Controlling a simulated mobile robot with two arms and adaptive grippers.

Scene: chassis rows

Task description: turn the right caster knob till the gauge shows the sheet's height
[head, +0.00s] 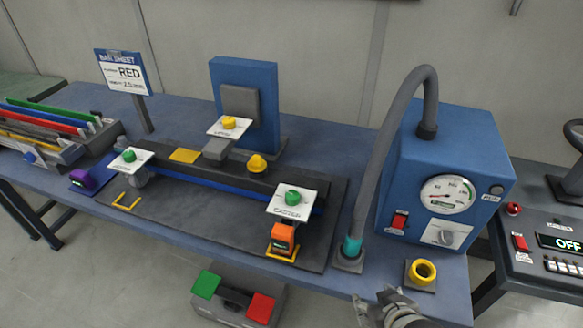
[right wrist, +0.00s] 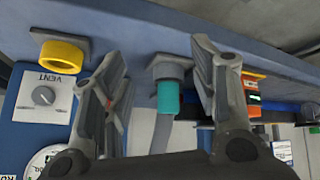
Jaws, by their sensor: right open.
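The sheet (head: 128,73) is a blue and white sign at the back left; it reads RED, and its small height line is hard to read. The right caster knob (head: 292,197) is green on a white plate, at the right end of the dark fixture. An orange gauge (head: 283,237) with a dark display stands just below it on a yellow-marked spot; its reading is too small to tell. The orange gauge also shows in the right wrist view (right wrist: 252,82). My right gripper (head: 384,300) is open and empty at the bench's front edge, right of the knob and apart from it. My left gripper is out of view.
A grey hose with a teal end (head: 352,246) stands between gripper and fixture. A blue box with a dial (head: 408,165) and a yellow ring (head: 423,271) are at the right. Another green knob (head: 129,155) is at the fixture's left end. A red-green pedal box (head: 236,301) is below the bench.

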